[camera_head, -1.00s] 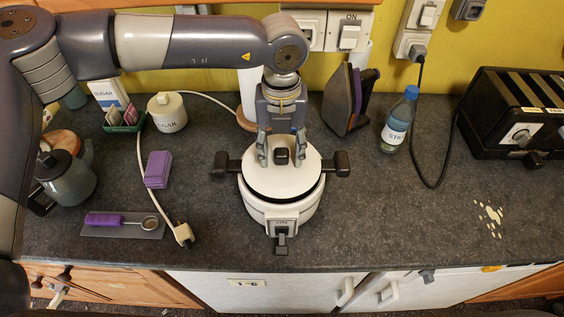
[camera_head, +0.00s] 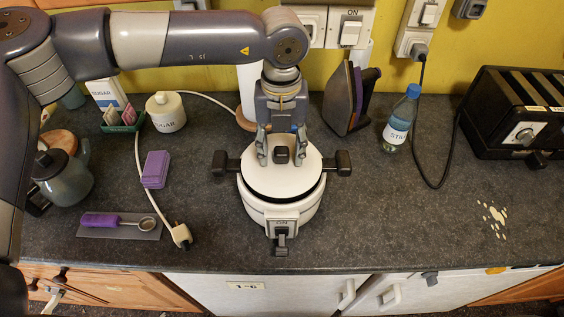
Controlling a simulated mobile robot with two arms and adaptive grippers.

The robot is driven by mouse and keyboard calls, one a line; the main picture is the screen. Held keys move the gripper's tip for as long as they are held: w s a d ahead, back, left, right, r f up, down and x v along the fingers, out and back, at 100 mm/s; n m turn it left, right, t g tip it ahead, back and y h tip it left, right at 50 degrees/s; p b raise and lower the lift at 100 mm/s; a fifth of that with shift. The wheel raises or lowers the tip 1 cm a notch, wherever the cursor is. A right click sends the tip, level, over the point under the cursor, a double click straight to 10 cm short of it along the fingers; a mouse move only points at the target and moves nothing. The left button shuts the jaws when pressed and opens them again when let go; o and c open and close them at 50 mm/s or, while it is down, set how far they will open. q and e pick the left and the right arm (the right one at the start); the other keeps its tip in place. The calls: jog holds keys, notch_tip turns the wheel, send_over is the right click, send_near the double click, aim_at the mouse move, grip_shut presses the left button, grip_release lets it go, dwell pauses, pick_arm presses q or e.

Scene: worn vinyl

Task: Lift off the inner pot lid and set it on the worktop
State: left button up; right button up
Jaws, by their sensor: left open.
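The inner pot lid (camera_head: 282,181) is a white disc with a dark square knob (camera_head: 282,155) at its centre. It sits on the white cooker (camera_head: 281,209), which has dark side handles and a switch marked ON at its front. My left gripper (camera_head: 282,158) points down over the lid with its fingers open, one on each side of the knob. I cannot tell whether the fingertips touch the lid. My right gripper is not in view. The dark speckled worktop (camera_head: 390,220) surrounds the cooker.
An iron (camera_head: 345,98) stands behind right, beside a water bottle (camera_head: 400,118) and a black toaster (camera_head: 515,115). A sugar pot (camera_head: 166,112), purple block (camera_head: 156,169), plug (camera_head: 181,235) and teapot (camera_head: 62,178) lie left. The worktop right of the cooker is largely clear, with a pale spill (camera_head: 494,218).

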aim_at(281, 150)
pick_arm(q)
grip_shut()
jog(key=shift+r, duration=0.1)
jog(key=shift+r, duration=0.45)
dwell(0.6)
jog(key=shift+r+p, duration=0.6)
jog(key=shift+r, duration=1.4)
jog(key=shift+f, duration=0.1)
